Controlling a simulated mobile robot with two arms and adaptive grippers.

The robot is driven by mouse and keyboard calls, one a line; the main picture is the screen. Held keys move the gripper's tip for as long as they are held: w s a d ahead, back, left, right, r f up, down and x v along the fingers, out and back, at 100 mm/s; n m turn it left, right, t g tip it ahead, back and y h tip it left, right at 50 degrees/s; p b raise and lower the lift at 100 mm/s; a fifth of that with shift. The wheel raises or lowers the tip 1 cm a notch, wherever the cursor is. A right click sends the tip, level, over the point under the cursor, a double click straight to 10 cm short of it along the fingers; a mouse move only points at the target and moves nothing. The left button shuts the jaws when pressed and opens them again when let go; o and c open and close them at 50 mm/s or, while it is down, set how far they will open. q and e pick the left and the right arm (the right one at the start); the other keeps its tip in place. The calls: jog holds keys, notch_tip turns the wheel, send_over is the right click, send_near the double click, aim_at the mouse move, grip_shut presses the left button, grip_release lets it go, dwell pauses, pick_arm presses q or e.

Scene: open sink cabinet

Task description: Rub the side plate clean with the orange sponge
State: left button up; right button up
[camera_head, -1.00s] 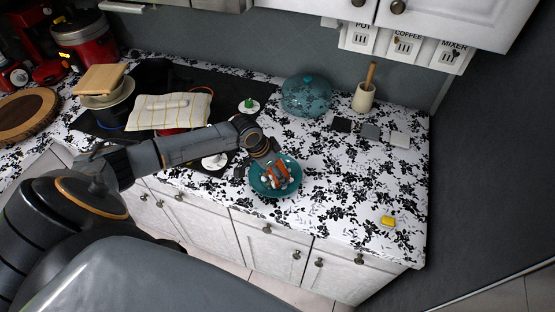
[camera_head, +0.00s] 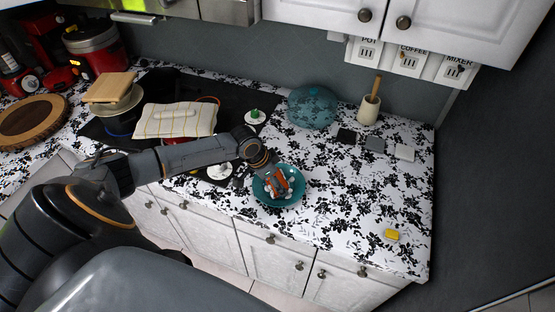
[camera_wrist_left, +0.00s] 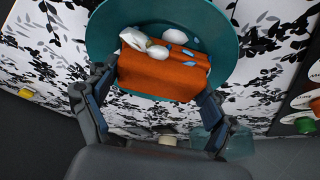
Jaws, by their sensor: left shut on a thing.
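The side plate (camera_head: 298,197) is a teal round dish on the patterned counter, near its front edge. My left gripper (camera_head: 279,179) reaches over it from the left. It is shut on the orange sponge (camera_head: 281,186), which lies over the plate's middle. In the left wrist view the sponge (camera_wrist_left: 165,75) sits between the two fingers (camera_wrist_left: 158,88), over the teal plate (camera_wrist_left: 108,32). Several white and pale blue bits (camera_wrist_left: 158,50) lie on or beside the sponge. Contact between sponge and plate is hidden. My right gripper is out of view.
A teal transparent dome (camera_head: 312,107) and a utensil crock (camera_head: 368,110) stand behind. A yellow block (camera_head: 392,234) lies at the right front. A towel (camera_head: 175,120) covers part of the dark cooktop. The counter right of the plate is clear.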

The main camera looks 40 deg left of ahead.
pick_arm(q)
jog(key=shift+s+d, duration=0.35)
jog(key=shift+d, duration=0.25)
jog(key=shift+w+d, duration=0.4)
jog(key=shift+w, duration=0.25)
jog(key=shift+w+a+f, duration=0.1)
jog(key=shift+w+a, duration=0.2)
jog(key=shift+a, duration=0.35)
